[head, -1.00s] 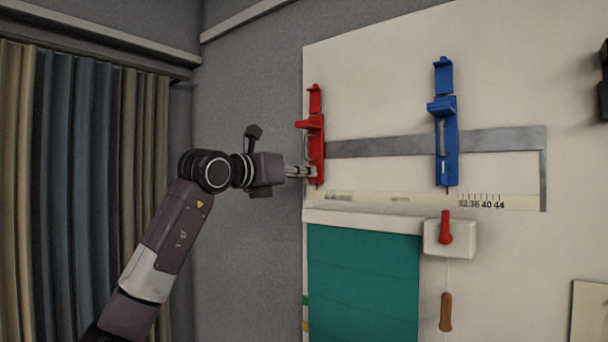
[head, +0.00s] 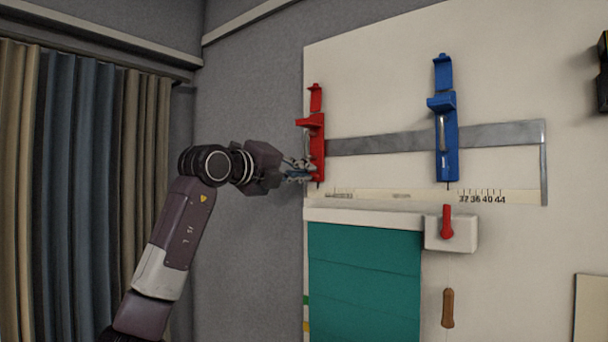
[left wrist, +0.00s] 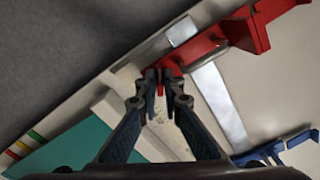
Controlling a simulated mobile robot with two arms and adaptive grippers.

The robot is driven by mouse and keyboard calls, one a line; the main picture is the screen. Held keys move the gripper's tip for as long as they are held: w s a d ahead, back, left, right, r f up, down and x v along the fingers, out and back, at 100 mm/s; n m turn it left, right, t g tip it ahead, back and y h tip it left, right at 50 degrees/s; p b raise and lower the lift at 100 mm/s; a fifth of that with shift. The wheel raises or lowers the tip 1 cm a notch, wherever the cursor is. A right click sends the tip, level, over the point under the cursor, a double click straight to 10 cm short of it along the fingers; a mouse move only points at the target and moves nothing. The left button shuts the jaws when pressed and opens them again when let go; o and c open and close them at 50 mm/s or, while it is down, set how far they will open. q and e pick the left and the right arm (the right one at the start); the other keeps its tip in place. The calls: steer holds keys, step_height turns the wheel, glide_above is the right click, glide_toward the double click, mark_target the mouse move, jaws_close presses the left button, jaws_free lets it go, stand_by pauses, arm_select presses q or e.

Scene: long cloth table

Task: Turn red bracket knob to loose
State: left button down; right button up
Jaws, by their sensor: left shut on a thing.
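The red bracket (head: 317,150) is fixed upright at the left end of a grey metal rail (head: 385,143) on the white wall panel. My left gripper (head: 303,169) is at the left side of its lower part. In the left wrist view the red bracket (left wrist: 207,50) runs diagonally at the top, with a pale metal piece (left wrist: 181,31) beside it. There my left fingertips (left wrist: 162,78) are close together at the bracket's lower end, shut on its knob. The knob itself is mostly hidden by the fingers. My right gripper is out of view.
A blue bracket (head: 446,138) is on the rail to the right. Below are a number strip (head: 400,197), a teal blind (head: 363,265) and a white box (head: 464,236) with a red lever (head: 447,222). Curtains (head: 85,170) hang at the left.

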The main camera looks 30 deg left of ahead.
arm_select(q)
steer(key=n+b, duration=0.1)
steer(key=n, duration=0.4)
steer(key=shift+n, duration=0.4)
stand_by(0.4)
steer(key=c, duration=2.1)
jaws_free()
steer(key=shift+f, duration=0.1)
steer(key=shift+a, duration=0.1)
steer(key=shift+s+a, duration=0.15)
steer(key=shift+s, duration=1.85)
steer(key=shift+s+a, duration=0.15)
steer(key=shift+s, duration=1.8)
